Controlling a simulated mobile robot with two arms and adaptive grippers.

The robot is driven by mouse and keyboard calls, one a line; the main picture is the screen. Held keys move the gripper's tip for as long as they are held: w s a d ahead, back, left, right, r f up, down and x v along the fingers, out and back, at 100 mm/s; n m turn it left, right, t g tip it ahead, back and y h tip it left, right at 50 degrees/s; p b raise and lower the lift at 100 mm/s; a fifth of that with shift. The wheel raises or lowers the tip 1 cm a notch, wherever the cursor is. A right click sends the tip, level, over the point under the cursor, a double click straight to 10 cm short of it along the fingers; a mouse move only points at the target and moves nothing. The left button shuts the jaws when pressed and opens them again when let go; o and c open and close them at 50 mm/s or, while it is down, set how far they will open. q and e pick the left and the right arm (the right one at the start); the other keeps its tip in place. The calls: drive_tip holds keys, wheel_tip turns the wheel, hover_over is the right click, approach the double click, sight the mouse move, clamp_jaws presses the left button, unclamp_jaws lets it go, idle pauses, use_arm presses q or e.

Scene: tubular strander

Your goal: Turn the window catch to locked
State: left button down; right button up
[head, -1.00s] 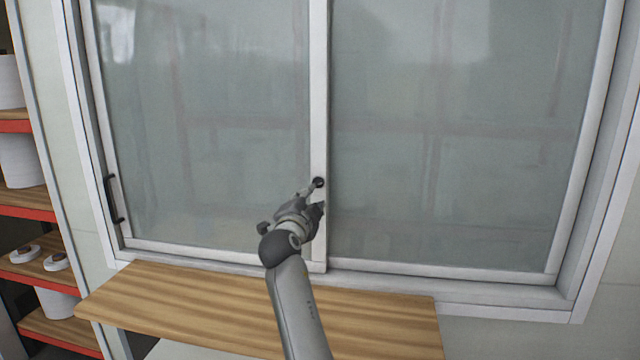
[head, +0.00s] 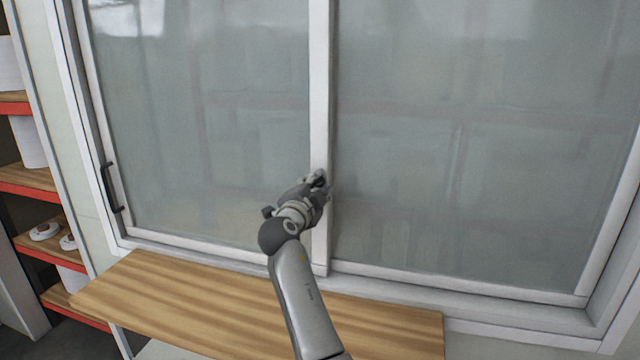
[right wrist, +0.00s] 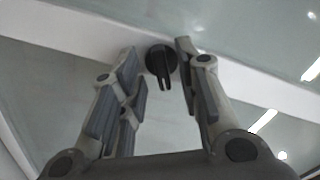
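The window catch (right wrist: 160,62) is a black round knob with a short lever, on the white upright frame bar (head: 319,110) between the two panes. In the right wrist view it sits between the two fingertips of my right gripper (right wrist: 158,70). The fingers are open, with a gap on both sides of the catch. In the head view my right gripper (head: 318,182) is at the bar and largely hides the catch. My left gripper is not in view.
A wooden ledge (head: 180,300) runs below the window. A black pull handle (head: 111,187) is on the window's left edge. Shelves with red edges (head: 30,191) holding white spools stand at the far left. The panes beside the bar are clear of objects.

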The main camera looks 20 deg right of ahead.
drive_tip(key=shift+s+a, duration=0.1)
drive_tip(key=shift+a, duration=0.05)
drive_tip(key=shift+s+r, duration=0.1)
drive_tip(key=c, duration=0.5)
clamp_jaws()
drive_tip(key=n+b, duration=0.3)
drive_tip(key=b, duration=0.1)
drive_tip(key=shift+n+b, duration=0.7)
drive_tip(key=shift+n, duration=0.3)
drive_tip(key=n+b, duration=0.1)
drive_tip(key=n, duration=0.2)
drive_tip(key=shift+r, duration=0.2)
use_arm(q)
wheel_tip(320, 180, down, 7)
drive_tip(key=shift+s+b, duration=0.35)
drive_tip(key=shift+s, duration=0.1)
use_arm(e)
drive_tip(key=shift+a+r+n, duration=0.1)
drive_tip(key=shift+r+n, duration=0.05)
drive_tip(key=shift+n, duration=1.75)
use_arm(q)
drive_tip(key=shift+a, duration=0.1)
use_arm(e)
drive_tip(key=shift+r, duration=0.1)
